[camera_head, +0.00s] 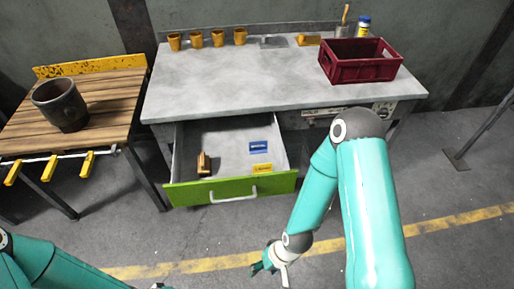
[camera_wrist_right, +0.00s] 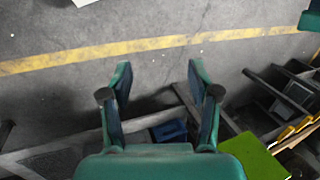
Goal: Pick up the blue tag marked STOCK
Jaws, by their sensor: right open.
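A blue tag (camera_head: 259,147) lies flat in the open drawer of the grey workbench, toward its right side; its lettering is too small to read. A yellow tag (camera_head: 262,168) lies just in front of it, by the green drawer front (camera_head: 232,190). My right gripper (camera_head: 268,267) is in front of and below the drawer, over the floor, apart from both tags. In the right wrist view the right gripper (camera_wrist_right: 160,72) is open and empty, with floor between its fingers. Only a sliver of my left gripper (camera_head: 161,286) shows at the bottom edge.
A brass-coloured piece (camera_head: 204,164) stands in the drawer's left part. The bench top (camera_head: 230,80) overhangs the drawer's back and carries several brass cups and a dark red crate (camera_head: 360,70). A wooden table (camera_head: 105,105) with a dark mug (camera_head: 61,105) stands left.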

